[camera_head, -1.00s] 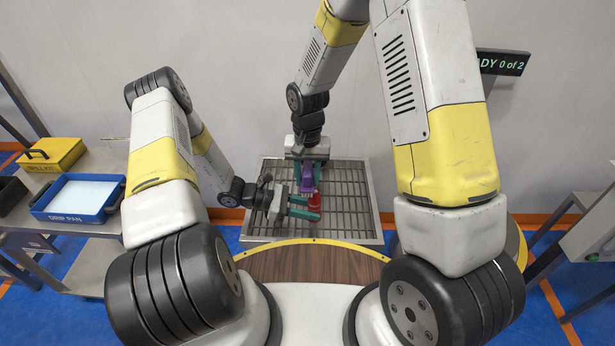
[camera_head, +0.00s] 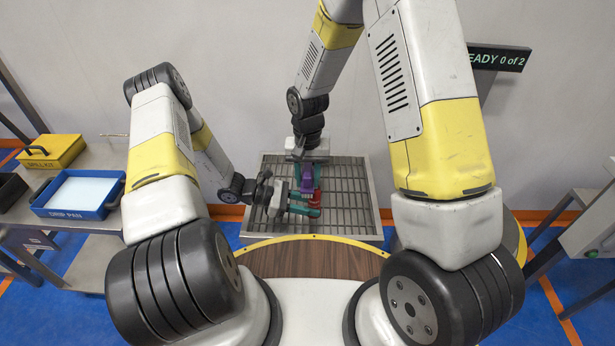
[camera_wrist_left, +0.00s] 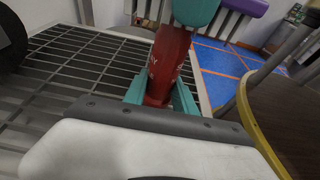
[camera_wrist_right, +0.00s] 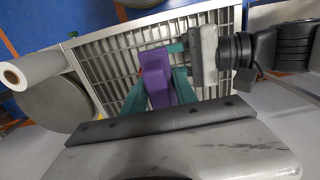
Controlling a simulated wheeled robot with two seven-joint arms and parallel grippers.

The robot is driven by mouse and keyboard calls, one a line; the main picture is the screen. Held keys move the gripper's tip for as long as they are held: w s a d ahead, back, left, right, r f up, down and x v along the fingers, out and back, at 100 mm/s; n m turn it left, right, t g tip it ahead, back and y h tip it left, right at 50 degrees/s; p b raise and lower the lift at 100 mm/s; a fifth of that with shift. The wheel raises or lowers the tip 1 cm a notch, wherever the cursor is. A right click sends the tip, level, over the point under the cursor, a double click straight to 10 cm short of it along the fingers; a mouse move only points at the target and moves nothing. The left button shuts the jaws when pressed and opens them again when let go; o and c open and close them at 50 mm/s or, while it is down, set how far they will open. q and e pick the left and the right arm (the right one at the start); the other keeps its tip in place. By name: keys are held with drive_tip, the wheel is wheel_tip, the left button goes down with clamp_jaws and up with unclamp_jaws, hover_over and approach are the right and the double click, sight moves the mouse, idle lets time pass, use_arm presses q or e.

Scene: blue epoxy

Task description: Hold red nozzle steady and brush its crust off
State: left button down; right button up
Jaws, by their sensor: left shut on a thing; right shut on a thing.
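The red nozzle (camera_wrist_left: 166,65) stands on the metal grate, seen in the left wrist view between my left gripper's teal fingers. It shows as a small red patch (camera_head: 315,198) in the head view. My left gripper (camera_head: 304,203) is shut on the red nozzle from the left. My right gripper (camera_wrist_right: 160,88) is shut on a purple block-like thing, the brush handle (camera_wrist_right: 157,78), held from above over the nozzle. The handle also shows in the head view (camera_head: 307,181). The brush's bristles and the nozzle's crust cannot be made out.
The slatted metal grate (camera_head: 352,215) lies under both grippers, with bare slats at its right. A blue drip pan (camera_head: 88,212) and a yellow box (camera_head: 52,152) stand on the left bench. A sign (camera_head: 497,57) reads "READY 0 of 2".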

sight(307, 169)
drive_tip(key=d, duration=0.4)
idle(0.3)
drive_tip(key=shift+a, duration=0.1)
drive_tip(key=shift+a+f, duration=0.15)
drive_tip(key=shift+a, duration=0.85)
drive_tip(key=shift+a+f, duration=0.1)
drive_tip(key=shift+a, duration=0.85)
clamp_jaws()
drive_tip(key=shift+r, duration=3.1)
